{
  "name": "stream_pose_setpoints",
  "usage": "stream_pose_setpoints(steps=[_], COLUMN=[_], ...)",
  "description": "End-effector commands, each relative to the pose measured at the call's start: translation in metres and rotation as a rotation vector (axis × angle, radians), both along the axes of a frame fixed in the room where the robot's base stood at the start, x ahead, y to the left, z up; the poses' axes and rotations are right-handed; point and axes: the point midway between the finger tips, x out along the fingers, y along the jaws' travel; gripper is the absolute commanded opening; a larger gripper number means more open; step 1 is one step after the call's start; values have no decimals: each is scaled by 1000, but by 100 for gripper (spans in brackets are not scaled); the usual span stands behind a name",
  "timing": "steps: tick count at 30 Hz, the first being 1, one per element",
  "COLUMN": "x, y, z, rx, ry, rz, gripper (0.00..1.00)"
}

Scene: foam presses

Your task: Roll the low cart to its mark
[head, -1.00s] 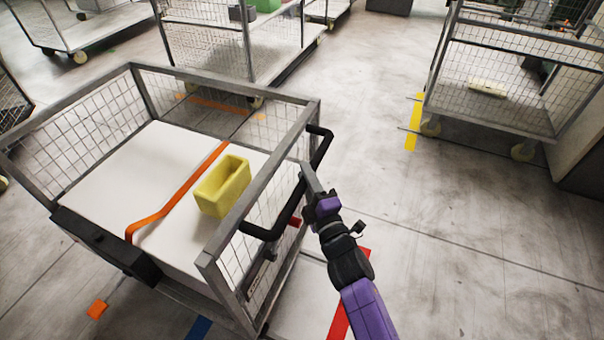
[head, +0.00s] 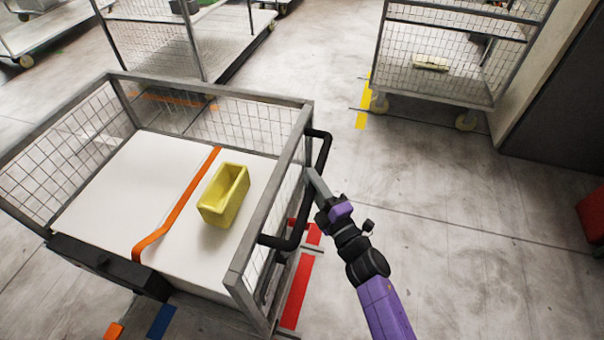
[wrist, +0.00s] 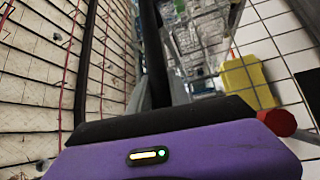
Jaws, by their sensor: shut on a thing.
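The low cart (head: 210,91) has grey rails and wire mesh sides and fills the left half of the head view. A black handle (head: 284,243) sticks out from its right side. My gripper (head: 313,177) is shut on the upright middle of this handle. In the wrist view the handle (wrist: 152,60) runs between the fingers. Red strips (head: 297,290) lie on the floor close to the cart's right side, partly hidden by it. A blue mark (head: 160,321) and an orange mark (head: 114,331) lie by its near side. I cannot tell which mark is the cart's.
The cart carries a white load (head: 110,195), an orange strap (head: 178,210) and a yellow bin (head: 224,195). Taller carts stand at the back left (head: 205,75) and back right (head: 490,102), with a yellow strip (head: 362,105). Floor at right is open; a red object (head: 592,215) stands at the edge.

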Motion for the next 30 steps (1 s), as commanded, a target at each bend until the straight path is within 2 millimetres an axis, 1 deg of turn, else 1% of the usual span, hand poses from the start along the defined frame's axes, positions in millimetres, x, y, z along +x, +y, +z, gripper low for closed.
stream_pose_setpoints(steps=[1,6,20,21,23,24,30], x=[-1,-4,-5,-5,-5,-5,-5], y=[-6,-14,-17,-17,-17,-17,-15], z=[0,-1,-1,-1,-1,-1,0], rx=[-1,1,-1,-1,-1,0,0], ry=[5,5,3,3,3,2,0], rz=[-6,-5,-5,-5,-4,-4,-1], gripper=[0,0,0,26,37,45,45])
